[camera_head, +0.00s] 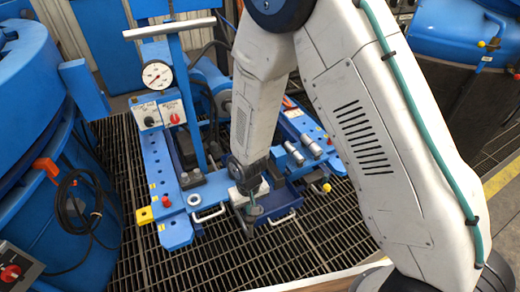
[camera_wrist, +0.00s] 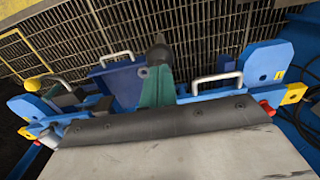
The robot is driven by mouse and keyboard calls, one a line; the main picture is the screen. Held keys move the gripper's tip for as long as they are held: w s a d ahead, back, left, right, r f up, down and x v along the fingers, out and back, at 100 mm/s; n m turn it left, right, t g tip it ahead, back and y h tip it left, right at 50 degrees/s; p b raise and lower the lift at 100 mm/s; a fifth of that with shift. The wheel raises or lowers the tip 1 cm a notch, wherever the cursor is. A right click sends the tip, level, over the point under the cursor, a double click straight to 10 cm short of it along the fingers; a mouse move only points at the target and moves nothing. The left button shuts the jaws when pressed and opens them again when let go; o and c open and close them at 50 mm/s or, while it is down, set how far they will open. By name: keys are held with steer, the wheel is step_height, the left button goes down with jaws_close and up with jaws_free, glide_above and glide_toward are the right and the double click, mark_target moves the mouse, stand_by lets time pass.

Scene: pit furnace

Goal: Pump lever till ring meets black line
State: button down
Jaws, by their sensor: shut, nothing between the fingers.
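A blue machine (camera_head: 178,228) stands on a grating floor. A tall blue post with a pale crossbar (camera_head: 170,28) rises at its back left; I cannot tell whether this is the pump lever. A white round gauge (camera_head: 157,75) sits beside the post, its needle too small to read. No ring or black line can be made out. My gripper (camera_head: 250,228) is low at the machine's front edge, between two pale handles, pointing down. In the wrist view, my gripper (camera_wrist: 158,55) shows green fingers with a dark tip, shut and empty; contact with the machine cannot be judged.
Pale loop handles (camera_head: 208,215) (camera_head: 283,218) stick out at the machine's front. Below the gauge are panels with a red knob (camera_head: 174,118). A large blue tank (camera_head: 35,95) with a black cable (camera_head: 75,205) stands left. Open grating (camera_head: 290,262) lies in front. My arm hides the machine's middle.

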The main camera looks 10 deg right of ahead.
steer(key=shift+f, duration=0.1)
steer(key=shift+f, duration=0.95)
step_height(320, 180, down, 10)
steer(key=s, duration=0.3)
steer(key=w+r, duration=0.1)
steer(key=r, duration=0.2)
steer(key=w+r, duration=0.1)
steer(key=r, duration=0.2)
steer(key=w+r, duration=0.1)
steer(key=r, duration=0.3)
steer(key=shift+r, duration=0.25)
